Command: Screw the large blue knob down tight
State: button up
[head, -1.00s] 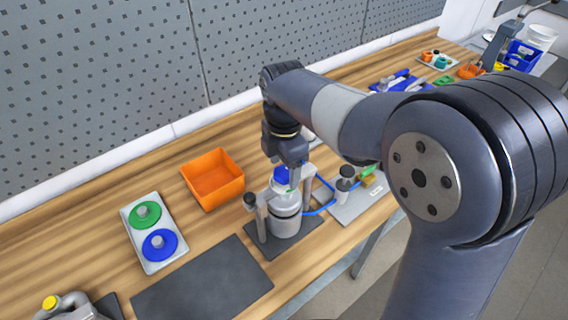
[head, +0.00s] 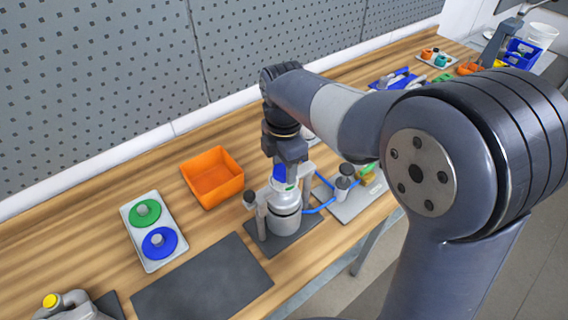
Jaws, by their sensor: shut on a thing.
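The large blue knob (head: 279,173) sits on top of the grey cylindrical drum unit (head: 285,218), which stands between two posts on a dark plate. My gripper (head: 285,170) points down over the drum and is shut on the blue knob. The fingers cover part of the knob, so its thread and any gap beneath it cannot be made out. A green band shows on the drum's top just below the knob.
A tray (head: 151,262) with a green and a blue disc lies at left. An orange bin (head: 213,178) stands behind. A dark mat (head: 203,283) lies in front, clear. A blue hose (head: 322,207) runs right to a grey plate with small parts (head: 343,186).

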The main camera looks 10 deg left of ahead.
jog(key=shift+m, duration=0.4)
jog(key=m, duration=1.2)
jog(key=shift+r+m, duration=0.1)
jog(key=shift+m, duration=0.3)
jog(key=m, duration=0.8)
jog(key=shift+a+r+m, duration=0.1)
jog(key=shift+m, duration=0.5)
jog(key=o, duration=0.6)
jog(key=shift+c, duration=0.2)
jog(key=o, duration=0.4)
jog(key=shift+s, duration=0.1)
jog(key=shift+o, duration=0.2)
